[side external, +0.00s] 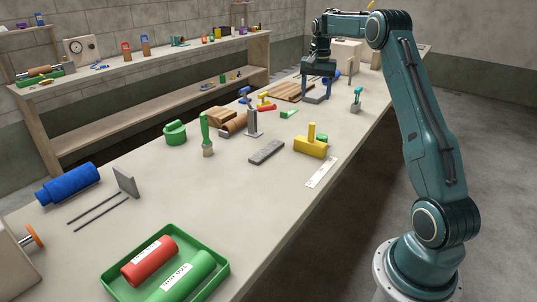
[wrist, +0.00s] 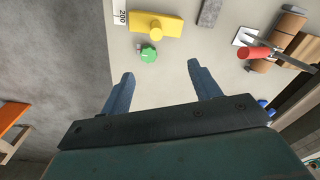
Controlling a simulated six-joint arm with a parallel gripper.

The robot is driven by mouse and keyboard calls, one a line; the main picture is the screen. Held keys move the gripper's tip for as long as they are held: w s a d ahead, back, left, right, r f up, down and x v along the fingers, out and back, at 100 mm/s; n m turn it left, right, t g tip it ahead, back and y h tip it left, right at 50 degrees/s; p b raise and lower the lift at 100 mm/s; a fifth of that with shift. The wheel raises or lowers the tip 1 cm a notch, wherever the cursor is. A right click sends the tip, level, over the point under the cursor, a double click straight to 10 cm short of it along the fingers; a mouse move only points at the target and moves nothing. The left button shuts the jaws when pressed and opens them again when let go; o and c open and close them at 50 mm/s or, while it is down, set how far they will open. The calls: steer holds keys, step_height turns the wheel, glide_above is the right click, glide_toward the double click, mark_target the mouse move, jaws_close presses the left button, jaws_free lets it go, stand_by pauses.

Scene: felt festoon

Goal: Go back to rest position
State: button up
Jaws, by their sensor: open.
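My gripper (side external: 317,88) is above the far part of the long workbench (side external: 240,205), with its fingers pointing down. In the wrist view my gripper (wrist: 160,71) has its two blue fingers spread wide, with nothing between them. Beyond the fingertips lie a green knob (wrist: 148,55) and a yellow block with a peg (wrist: 157,25), both apart from the fingers. The yellow block also shows in the side view (side external: 311,148), nearer the camera than my gripper. A grey plate under my gripper in the side view partly blends with the fingers, so I cannot tell whether they touch it.
A grey bar (side external: 266,152), a white ruler (side external: 321,172), a green-handled brush (side external: 207,137) and a teal tool (side external: 357,99) are on the bench. A green tray (side external: 222,267) holds red and green rolls at the front. Wooden boards (side external: 284,92) lie left of my gripper. The bench's middle front is clear.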

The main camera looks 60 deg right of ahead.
steer(key=s+a+r+n+t, duration=0.15)
steer(key=a+r, duration=0.25)
steer(key=a, duration=0.4)
steer(key=s+a+r+n, duration=0.3)
steer(key=a+r, duration=0.1)
steer(key=a, duration=0.5)
steer(key=s+a+r+n+t, duration=0.1)
steer(key=s+a+r+n, duration=0.2)
steer(key=a, duration=0.5)
steer(key=s+a+f+n+t, duration=0.1)
steer(key=s+a+f+n, duration=0.1)
steer(key=s+a, duration=0.5)
steer(key=s+a+f+n+t, duration=0.1)
steer(key=s+a+f+n, duration=0.2)
steer(key=s+a, duration=0.3)
steer(key=s+n, duration=0.1)
steer(key=s, duration=0.4)
steer(key=shift+a+t, duration=0.35)
steer(key=shift+a, duration=0.05)
